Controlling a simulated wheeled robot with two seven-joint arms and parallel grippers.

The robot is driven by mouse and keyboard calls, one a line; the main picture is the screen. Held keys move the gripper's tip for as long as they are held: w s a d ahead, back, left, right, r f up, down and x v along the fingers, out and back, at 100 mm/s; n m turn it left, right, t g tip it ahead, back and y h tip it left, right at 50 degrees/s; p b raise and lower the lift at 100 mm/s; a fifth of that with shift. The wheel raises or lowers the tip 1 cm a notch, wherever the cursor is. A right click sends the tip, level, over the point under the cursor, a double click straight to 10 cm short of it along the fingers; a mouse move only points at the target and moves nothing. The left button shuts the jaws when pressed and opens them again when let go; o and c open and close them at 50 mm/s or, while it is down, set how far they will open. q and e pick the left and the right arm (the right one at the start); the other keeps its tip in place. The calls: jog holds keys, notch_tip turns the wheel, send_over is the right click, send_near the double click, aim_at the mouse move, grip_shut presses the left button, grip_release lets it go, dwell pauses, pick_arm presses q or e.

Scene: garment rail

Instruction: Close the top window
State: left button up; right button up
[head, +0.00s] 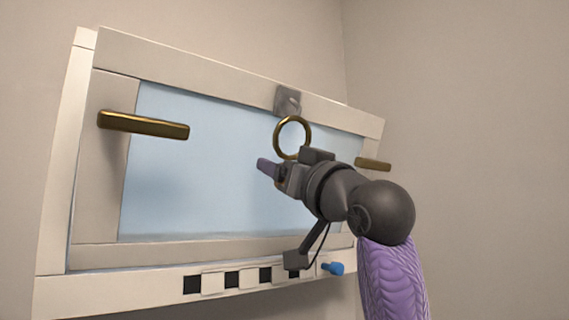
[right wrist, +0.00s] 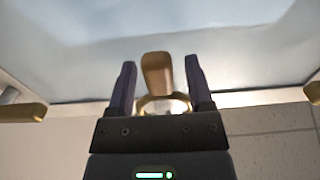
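The top window (head: 97,160) has a cream sash around a pale blue pane (head: 195,165). The sash looks slightly out of line with its outer frame (head: 58,170); I cannot tell how far it stands open. A brass ring (head: 278,147) hangs below a grey latch (head: 289,99) at the sash's top. My right gripper (head: 268,168) is in front of the pane, near the ring. In the right wrist view its two fingers (right wrist: 160,80) are apart, with a brass piece (right wrist: 157,72) showing between them; contact is unclear. My left gripper is not in view.
Brass handles stick out at the left (head: 145,125) and right (head: 373,164) of the sash. Below is a sill strip with black and white squares (head: 232,280) and a blue knob (head: 333,268). Plain walls surround the window.

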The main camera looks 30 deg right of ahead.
jog(key=shift+w, duration=0.1)
grip_shut()
dwell(1.1)
